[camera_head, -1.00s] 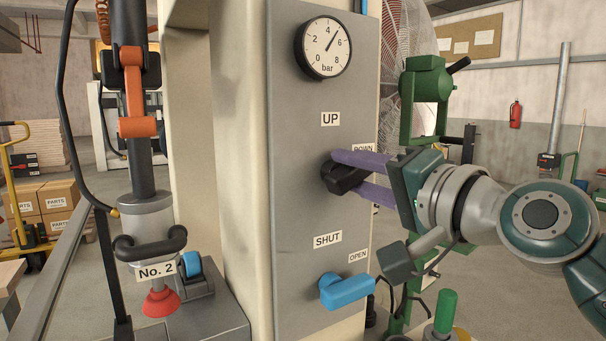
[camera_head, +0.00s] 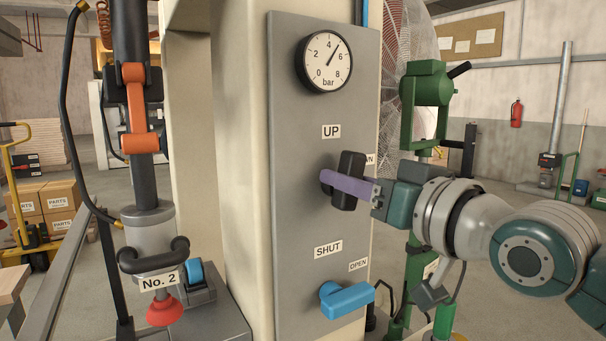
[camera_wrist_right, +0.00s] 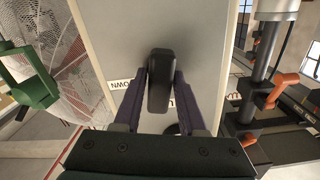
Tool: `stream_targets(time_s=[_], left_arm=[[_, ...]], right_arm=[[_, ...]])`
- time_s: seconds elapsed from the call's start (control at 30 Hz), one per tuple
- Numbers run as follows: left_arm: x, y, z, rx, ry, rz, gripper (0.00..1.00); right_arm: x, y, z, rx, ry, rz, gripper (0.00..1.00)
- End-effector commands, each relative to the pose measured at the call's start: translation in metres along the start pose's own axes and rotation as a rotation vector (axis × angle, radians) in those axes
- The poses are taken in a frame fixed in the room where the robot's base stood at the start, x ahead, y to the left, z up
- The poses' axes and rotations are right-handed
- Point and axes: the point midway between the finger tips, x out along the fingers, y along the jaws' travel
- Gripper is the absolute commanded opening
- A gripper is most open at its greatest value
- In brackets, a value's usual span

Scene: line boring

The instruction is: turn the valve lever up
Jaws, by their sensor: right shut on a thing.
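The black valve lever (camera_head: 350,164) is on the grey panel, below the UP label (camera_head: 331,131). It stands nearly upright with its upper end toward that label. My right gripper (camera_head: 345,184) comes in from the right, its purple fingers shut on the lever. In the right wrist view the lever (camera_wrist_right: 160,75) sits between the two fingers. The DOWN label (camera_head: 369,160) is partly hidden behind the lever. My left gripper is not in view.
A pressure gauge (camera_head: 325,62) is at the panel top. A lifting device marked No. 2 (camera_head: 152,250) hangs at left. A green stand (camera_head: 426,90) is behind my right arm.

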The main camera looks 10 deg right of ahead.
Motion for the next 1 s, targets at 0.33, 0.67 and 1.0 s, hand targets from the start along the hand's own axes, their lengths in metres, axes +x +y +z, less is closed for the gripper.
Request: stream_targets(time_s=[0.33,0.67,1.0], left_arm=[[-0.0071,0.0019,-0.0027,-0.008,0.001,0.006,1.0],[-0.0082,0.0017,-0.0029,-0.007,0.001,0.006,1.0],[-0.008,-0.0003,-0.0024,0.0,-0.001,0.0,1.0]], right_arm=[[0.0,-0.0023,-0.0006,-0.181,0.0,0.0,0.0],[0.0,-0.0026,-0.0001,-0.231,0.001,0.0,0.0],[0.0,-0.0026,0.0001,-0.232,0.001,0.0,0.41]])
